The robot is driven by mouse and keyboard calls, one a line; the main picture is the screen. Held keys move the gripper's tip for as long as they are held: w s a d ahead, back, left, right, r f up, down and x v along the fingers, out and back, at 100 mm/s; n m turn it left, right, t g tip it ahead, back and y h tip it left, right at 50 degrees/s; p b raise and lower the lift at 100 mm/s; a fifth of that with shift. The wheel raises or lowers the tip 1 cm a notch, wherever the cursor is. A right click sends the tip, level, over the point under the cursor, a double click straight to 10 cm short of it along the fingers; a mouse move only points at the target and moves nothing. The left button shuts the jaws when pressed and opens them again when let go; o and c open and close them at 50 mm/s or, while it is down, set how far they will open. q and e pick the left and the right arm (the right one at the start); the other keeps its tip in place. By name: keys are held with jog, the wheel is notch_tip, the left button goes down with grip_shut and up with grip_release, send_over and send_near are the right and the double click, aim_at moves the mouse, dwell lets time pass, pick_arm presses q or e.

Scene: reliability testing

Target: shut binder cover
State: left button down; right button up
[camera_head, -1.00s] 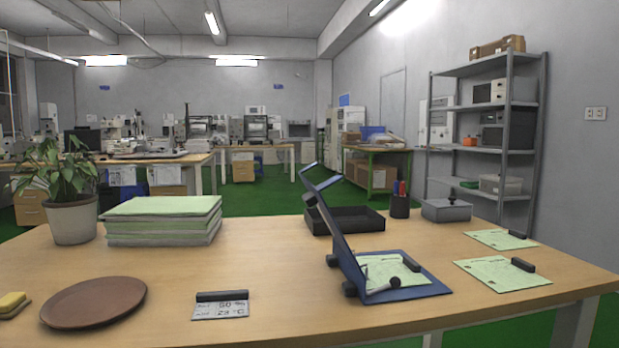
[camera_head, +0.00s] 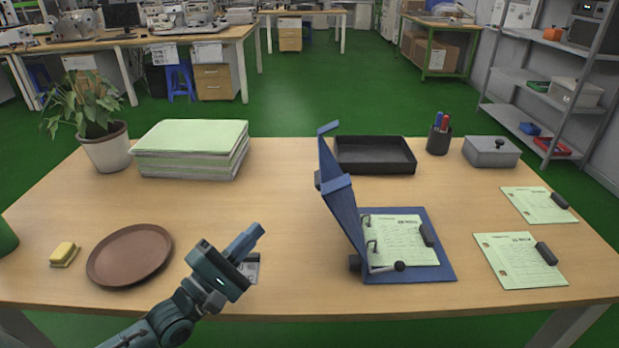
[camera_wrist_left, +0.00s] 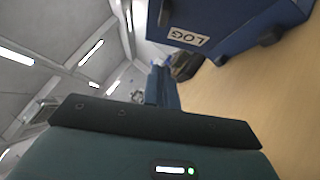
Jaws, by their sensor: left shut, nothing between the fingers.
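The blue binder lies on the table with its base (camera_head: 440,262) flat and its cover (camera_head: 343,205) standing steeply, tilted a little to the left. A green printed sheet (camera_head: 402,240) lies on the base with rings along its left edge. My left gripper (camera_head: 252,236) is shut and empty, left of the cover and clear of it, above the table. In the left wrist view the gripper's fingers (camera_wrist_left: 163,84) point toward the scene, and the outer side of the cover (camera_wrist_left: 235,22) shows a LOG label. My right gripper is not in view.
A brown plate (camera_head: 130,255) and a yellow sponge (camera_head: 64,252) lie at left. A paper stack (camera_head: 190,150), potted plant (camera_head: 105,148), black tray (camera_head: 375,155), pen cup (camera_head: 439,140) and grey box (camera_head: 491,152) stand farther back. A small display card (camera_head: 250,268) is partly hidden behind my gripper.

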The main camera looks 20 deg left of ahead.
pick_arm(q)
jog(key=s+d+r+p+x, duration=0.1)
jog(key=d+x, duration=0.1)
jog(key=x, duration=1)
jog(key=shift+s+d, duration=0.2)
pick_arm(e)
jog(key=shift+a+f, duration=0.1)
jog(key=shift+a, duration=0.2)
pick_arm(q)
jog(key=shift+r, duration=0.2)
